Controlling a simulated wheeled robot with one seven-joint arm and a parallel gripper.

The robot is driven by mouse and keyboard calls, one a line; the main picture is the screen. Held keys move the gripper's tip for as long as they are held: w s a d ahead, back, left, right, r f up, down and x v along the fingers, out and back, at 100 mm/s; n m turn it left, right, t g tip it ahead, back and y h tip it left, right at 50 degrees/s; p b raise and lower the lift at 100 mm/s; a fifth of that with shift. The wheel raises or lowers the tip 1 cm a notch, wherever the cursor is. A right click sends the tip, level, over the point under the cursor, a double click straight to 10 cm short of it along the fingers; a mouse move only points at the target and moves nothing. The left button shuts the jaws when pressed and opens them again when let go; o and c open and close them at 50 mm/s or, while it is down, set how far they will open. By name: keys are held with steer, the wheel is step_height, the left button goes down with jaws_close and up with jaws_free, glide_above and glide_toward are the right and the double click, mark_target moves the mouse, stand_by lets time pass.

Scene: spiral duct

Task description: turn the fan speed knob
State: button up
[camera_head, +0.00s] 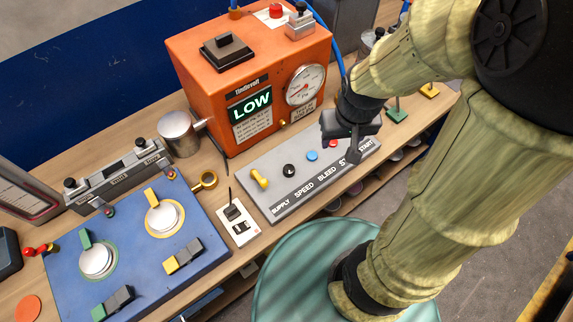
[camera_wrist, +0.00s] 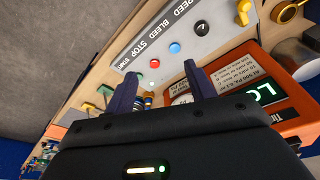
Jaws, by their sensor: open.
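The speed knob is a small round black knob with a light mark (camera_head: 289,170), above the word SPEED on a grey control panel (camera_head: 268,205). It also shows in the wrist view (camera_wrist: 204,28), beyond the fingertips. My gripper (camera_head: 354,152) is over the right end of the panel, near the STOP and START labels, to the right of the knob and apart from it. In the wrist view its two dark fingers (camera_wrist: 158,80) are spread with nothing between them. My gripper partly hides the STOP and START lettering in the head view.
A yellow lever (camera_head: 260,179) is left of the knob; blue (camera_head: 312,155) and red (camera_head: 333,143) buttons are right of it. An orange box (camera_head: 205,95) with a gauge and LOW sign stands behind. A blue panel (camera_head: 140,245) lies left. A teal round surface (camera_head: 310,270) is in front.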

mark_target(289, 169)
steer(key=w+a+f+n+g+h, duration=0.2)
steer(key=w+a+n, duration=0.2)
steer(key=a, duration=0.5)
steer(key=w+a+f+n+g+h, duration=0.1)
steer(key=w+a+n, duration=0.3)
steer(key=a+n, duration=0.5)
steer(key=shift+f+g+h, duration=0.4)
steer(key=shift+f+h, duration=0.3)
steer(key=shift+f, duration=0.15)
steer(key=shift+s+f, duration=0.1)
steer(key=p+x, duration=0.4)
steer(key=x, duration=1.3)
steer(key=shift+f, duration=0.15)
steer(key=c, duration=1)
